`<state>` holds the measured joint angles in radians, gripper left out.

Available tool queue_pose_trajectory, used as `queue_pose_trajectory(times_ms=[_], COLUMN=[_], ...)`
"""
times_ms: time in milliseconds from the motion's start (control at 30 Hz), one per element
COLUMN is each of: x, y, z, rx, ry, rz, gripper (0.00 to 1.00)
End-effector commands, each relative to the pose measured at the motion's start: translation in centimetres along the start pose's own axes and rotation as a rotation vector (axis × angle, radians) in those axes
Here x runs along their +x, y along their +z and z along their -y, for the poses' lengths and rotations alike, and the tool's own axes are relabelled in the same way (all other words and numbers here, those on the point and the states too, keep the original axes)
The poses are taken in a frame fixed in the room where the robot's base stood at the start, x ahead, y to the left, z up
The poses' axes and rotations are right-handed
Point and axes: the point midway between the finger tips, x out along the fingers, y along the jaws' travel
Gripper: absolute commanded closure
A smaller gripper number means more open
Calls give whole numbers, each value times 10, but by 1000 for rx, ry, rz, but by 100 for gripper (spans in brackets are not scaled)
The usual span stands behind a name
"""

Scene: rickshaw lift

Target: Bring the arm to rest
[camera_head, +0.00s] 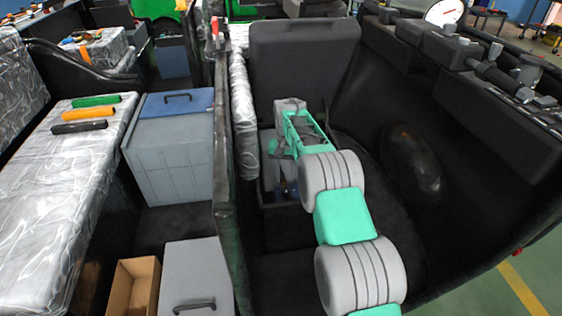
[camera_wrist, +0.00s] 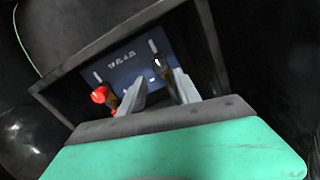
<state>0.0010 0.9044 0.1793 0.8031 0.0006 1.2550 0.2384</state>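The fingers point toward a dark blue panel (camera_wrist: 122,66) with white lettering, set in a dark box-like frame. A red knob (camera_wrist: 99,94) is on a lever near the left finger, and a dark lever stands by the right finger. I cannot tell whether the fingers touch the panel or levers. In the head view my teal and grey arm (camera_head: 344,216) reaches forward and down into the dark cab, and its fingers are hard to make out there.
A black seat back (camera_head: 303,62) stands behind my arm. A dark cab wall (camera_head: 460,150) rises at right, a dark upright divider (camera_head: 226,200) at left. Beyond it are a grey box with blue lid (camera_head: 170,150), an open cardboard box (camera_head: 134,288) and a wrapped bench (camera_head: 60,190).

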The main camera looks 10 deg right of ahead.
Motion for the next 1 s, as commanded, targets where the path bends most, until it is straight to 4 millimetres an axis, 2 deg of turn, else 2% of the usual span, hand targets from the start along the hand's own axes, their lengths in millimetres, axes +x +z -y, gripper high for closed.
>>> queue_pose_trajectory(times_ms=[67,167,267,300,367,500,567,700,800,900,1000], x=[-2,-24,-73,-96,-130,-197,-222,-270,-295,-312,-318], y=[0,4,17,26,43,90,112,169,212,256,297], z=[0,-1,-4,-6,-10,-20,-26,-39,-49,-60,-70], rx=[0,-7,-24,-34,-49,-87,-103,-140,-167,-193,-218], ry=[0,-3,-8,-10,-14,-21,-24,-29,-32,-34,-35], rz=[-1,-12,-35,-46,-62,-102,-120,-161,-192,-222,-248], gripper=[61,61,61,61,61,61,61,61,61,61,61])
